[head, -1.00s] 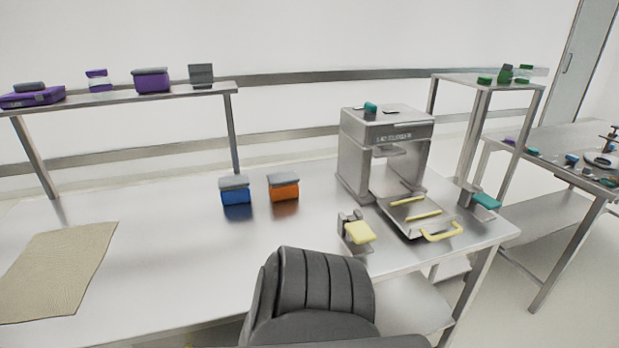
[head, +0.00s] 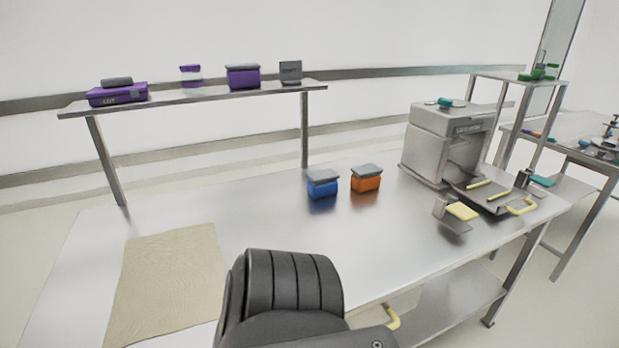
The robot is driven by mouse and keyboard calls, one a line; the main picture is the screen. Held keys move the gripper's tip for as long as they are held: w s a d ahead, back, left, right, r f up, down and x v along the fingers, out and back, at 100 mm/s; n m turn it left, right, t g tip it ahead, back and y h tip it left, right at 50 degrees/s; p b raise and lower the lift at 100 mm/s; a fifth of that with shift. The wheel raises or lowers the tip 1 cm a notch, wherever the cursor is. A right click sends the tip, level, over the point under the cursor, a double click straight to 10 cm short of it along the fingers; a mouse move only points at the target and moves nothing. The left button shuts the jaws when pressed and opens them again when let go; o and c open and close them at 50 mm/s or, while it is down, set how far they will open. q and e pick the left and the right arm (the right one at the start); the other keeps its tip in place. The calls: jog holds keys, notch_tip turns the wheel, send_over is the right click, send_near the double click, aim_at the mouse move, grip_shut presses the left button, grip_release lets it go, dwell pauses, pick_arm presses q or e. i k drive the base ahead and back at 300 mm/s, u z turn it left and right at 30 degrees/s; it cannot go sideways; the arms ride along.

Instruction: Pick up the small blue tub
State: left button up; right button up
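The small blue tub (head: 323,188) stands upright on the metal table, with a grey lid on top. It is near the middle of the head view, just left of an orange tub (head: 366,183) that also has a grey lid. There is a small gap between the two tubs. Neither of my grippers shows in the head view. Nothing covers the blue tub.
The metal table (head: 270,220) is clear around the tubs. A beige mat (head: 170,280) lies at the left. A raised shelf (head: 200,98) at the back holds purple and grey containers. A metal machine (head: 446,145) with a yellow-handled tray stands at the right.

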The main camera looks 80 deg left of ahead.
aim_at(322, 190)
jog(key=u, duration=1.25)
